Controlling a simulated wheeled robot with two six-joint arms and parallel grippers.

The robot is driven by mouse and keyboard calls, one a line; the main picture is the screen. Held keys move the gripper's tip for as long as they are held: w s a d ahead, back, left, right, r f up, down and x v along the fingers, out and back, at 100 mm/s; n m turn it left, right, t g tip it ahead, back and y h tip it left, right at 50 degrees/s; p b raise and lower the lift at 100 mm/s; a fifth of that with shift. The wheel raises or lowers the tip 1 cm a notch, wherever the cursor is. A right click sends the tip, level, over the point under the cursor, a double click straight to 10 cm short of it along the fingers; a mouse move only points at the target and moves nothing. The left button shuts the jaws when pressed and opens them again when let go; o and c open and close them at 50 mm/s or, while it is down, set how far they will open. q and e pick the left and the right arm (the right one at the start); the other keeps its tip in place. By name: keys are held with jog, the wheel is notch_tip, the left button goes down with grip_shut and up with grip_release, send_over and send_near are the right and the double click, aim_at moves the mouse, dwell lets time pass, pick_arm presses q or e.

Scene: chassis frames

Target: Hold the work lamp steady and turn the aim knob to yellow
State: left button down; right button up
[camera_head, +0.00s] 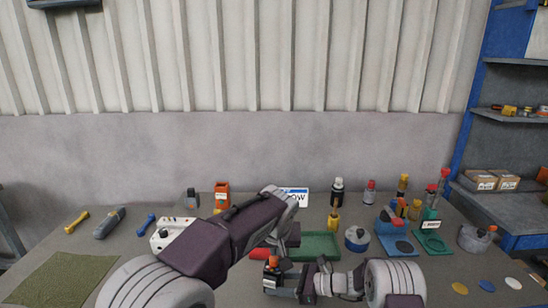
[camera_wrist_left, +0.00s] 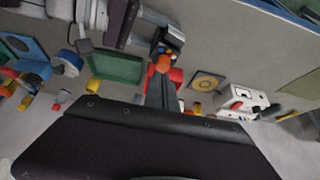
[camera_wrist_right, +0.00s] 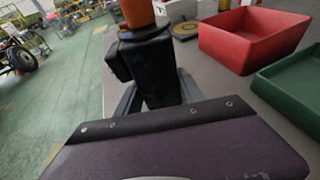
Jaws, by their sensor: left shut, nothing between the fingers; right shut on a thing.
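The work lamp appears to be the black body with an orange top (camera_head: 272,264) low in the middle of the head view. My right gripper (camera_head: 284,288) reaches it from the right and is shut on its black body (camera_wrist_right: 150,68), which stands upright between the fingers in the right wrist view. The orange top (camera_wrist_left: 163,64) also shows in the left wrist view, just beyond the tips of my left gripper (camera_wrist_left: 160,84). My left gripper is shut and empty; I cannot tell whether it touches the top. Any colour marks on the knob are too small to read.
A red tray (camera_wrist_right: 250,38) and a green tray (camera_head: 318,245) sit behind the lamp. A white sign (camera_head: 296,194) ending in "OW" is partly covered by my left arm. Bottles and tools stand at the back and right. A green mat (camera_head: 55,278) lies at the left.

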aim_at(275, 265)
pick_arm(q)
jog(key=shift+r, duration=0.4)
jog(key=shift+s+a+f, duration=0.1)
jog(key=shift+a+f, duration=0.05)
jog(key=shift+f, duration=0.85)
jog(key=shift+s+a+f, duration=0.1)
jog(key=shift+a+f, duration=0.1)
jog(key=shift+f, duration=0.8)
jog(key=shift+a+f, duration=0.15)
jog(key=shift+f, duration=0.85)
jog(key=shift+w+d, duration=0.1)
jog(key=shift+w, duration=0.5)
jog(key=shift+d, duration=0.35)
